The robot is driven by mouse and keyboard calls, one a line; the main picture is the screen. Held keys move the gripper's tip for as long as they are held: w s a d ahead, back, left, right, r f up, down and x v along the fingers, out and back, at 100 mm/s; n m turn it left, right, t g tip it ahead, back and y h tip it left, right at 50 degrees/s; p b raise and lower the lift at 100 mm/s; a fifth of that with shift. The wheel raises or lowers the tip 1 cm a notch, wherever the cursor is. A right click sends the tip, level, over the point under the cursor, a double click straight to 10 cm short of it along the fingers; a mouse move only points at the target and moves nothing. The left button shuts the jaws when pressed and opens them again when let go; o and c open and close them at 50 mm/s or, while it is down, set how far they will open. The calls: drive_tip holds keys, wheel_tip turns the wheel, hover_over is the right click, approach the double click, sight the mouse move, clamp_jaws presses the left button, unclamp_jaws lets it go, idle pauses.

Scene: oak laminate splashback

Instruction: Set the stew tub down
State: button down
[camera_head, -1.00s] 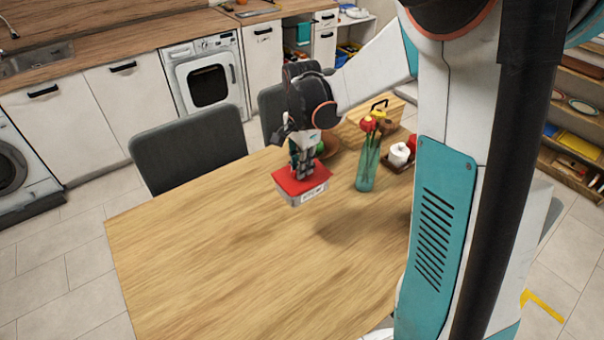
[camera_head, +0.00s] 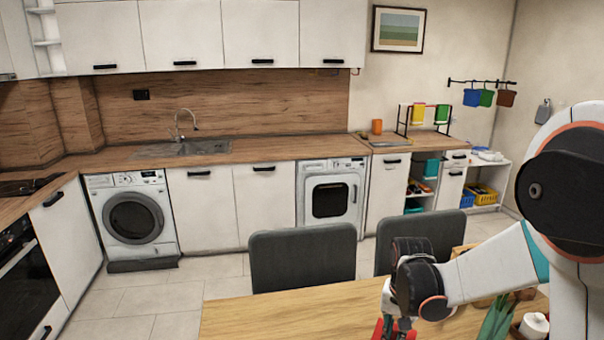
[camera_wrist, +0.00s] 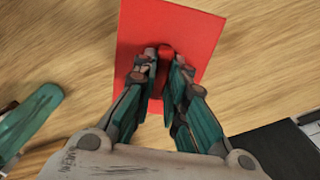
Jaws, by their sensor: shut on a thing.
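The stew tub (camera_wrist: 190,25) shows its flat red lid in the wrist view, over the wooden table. My gripper (camera_wrist: 166,56) is shut on the small red knob in the middle of the lid. In the head view only a red bit of the tub (camera_head: 378,329) shows at the bottom edge, under my gripper (camera_head: 395,326). The tub's sides and base are hidden now, so I cannot tell whether it touches the table (camera_head: 280,316).
A green vase (camera_head: 495,318) and a white roll-like item (camera_head: 534,326) stand right of my gripper. Two dark chairs (camera_head: 302,258) line the far table edge. The tabletop left of my gripper looks clear. Farther back are the sink (camera_head: 180,148) and counter.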

drive_tip(key=f+n, duration=0.1)
drive_tip(key=n, duration=0.1)
drive_tip(key=a+f+n, duration=0.1)
drive_tip(key=f, duration=0.1)
drive_tip(key=a+f+n, duration=0.1)
drive_tip(key=n, duration=0.1)
drive_tip(key=shift+s+a+f+n+b, duration=0.2)
drive_tip(key=shift+s+f+n+b, duration=0.1)
drive_tip(key=shift+s+b, duration=0.1)
drive_tip(key=shift+r, duration=0.1)
